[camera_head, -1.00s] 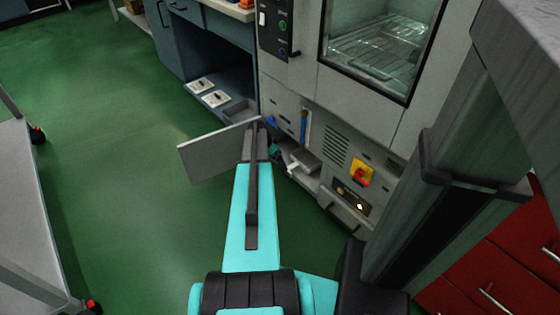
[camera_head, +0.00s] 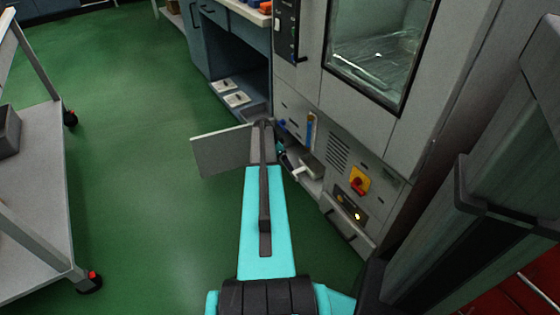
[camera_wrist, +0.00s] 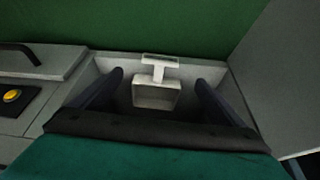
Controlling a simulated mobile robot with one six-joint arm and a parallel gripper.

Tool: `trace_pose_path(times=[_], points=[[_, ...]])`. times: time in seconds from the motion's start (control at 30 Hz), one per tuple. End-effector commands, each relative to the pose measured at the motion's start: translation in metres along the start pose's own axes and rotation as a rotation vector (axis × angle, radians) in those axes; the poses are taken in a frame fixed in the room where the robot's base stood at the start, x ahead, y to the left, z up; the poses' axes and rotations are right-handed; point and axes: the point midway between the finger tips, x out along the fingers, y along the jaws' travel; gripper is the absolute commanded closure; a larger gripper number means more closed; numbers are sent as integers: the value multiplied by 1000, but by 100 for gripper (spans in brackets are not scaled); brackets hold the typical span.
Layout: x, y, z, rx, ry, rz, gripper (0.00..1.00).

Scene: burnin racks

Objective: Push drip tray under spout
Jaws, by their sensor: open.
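The drip tray, a small pale box with a T-shaped handle (camera_wrist: 157,94), sits in an open recess low in the oven cabinet in the wrist view. It also shows in the head view (camera_head: 312,167), just right of my forearm. My gripper (camera_wrist: 159,77) is open; its two dark fingers reach into the recess, one on each side of the tray, with gaps between. I cannot tell whether anything touches the tray. In the head view my arm hides most of the gripper. I cannot make out the spout clearly.
A hinged door (camera_head: 222,151) stands open left of the recess. A red and yellow switch (camera_head: 359,182) and a lower panel with a handle (camera_head: 347,222) are to its right. A trolley (camera_head: 35,200) stands at left. Green floor (camera_head: 150,120) between is clear.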

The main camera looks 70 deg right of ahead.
Motion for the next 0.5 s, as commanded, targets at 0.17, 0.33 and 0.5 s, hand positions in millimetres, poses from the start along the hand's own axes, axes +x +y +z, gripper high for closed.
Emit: trace_pose_path(times=[0.17,0.33,0.5], points=[[-2,-3,7,-9,0,-4,6],[2,-4,11,-14,0,-5,6],[16,-5,12,-16,-1,-5,6]])
